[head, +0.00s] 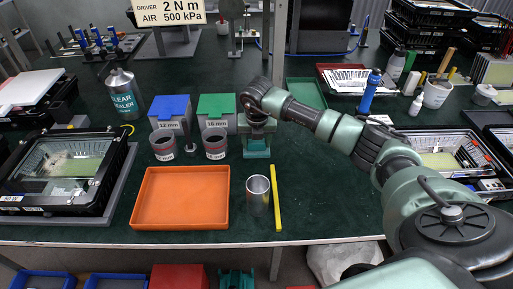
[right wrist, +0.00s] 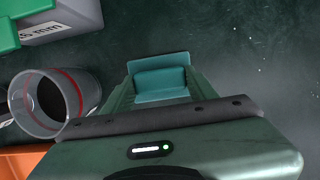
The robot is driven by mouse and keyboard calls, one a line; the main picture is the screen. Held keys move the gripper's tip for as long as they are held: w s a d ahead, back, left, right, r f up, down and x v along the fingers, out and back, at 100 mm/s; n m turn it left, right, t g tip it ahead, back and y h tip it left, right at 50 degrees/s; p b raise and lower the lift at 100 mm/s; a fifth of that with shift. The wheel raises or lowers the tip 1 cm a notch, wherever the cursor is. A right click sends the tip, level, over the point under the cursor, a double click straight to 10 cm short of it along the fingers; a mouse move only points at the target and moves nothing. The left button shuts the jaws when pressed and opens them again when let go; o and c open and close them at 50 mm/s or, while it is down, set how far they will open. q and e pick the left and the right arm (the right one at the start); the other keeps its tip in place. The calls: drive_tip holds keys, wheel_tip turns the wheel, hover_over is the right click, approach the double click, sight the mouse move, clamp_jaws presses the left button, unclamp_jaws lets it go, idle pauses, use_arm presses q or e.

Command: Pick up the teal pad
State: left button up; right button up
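The teal pad (right wrist: 162,83) shows in the right wrist view as a small flat-faced block just beyond the front edge of my right gripper, between greenish side pieces. In the head view my right gripper (head: 257,135) points down over the table, right of the green-lidded box. A teal-green shape (head: 256,151) shows directly below it; I cannot tell how much of this is pad and how much is finger or support. The gripper body hides the contact, so whether it is shut on the pad is unclear. My left gripper is not in view.
Two grey cups, (head: 163,148) and (head: 215,144), stand left of my right gripper, before the blue-lidded (head: 170,108) and green-lidded (head: 216,106) boxes. An orange tray (head: 181,226), a metal cup (head: 258,197) and a yellow bar (head: 277,198) lie nearer.

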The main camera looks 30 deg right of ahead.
drive_tip(key=c, duration=0.6)
drive_tip(key=shift+r, duration=0.15)
wheel_tip(320, 180, up, 20)
drive_tip(key=shift+f+b, duration=0.1)
drive_tip(key=shift+b, duration=0.7)
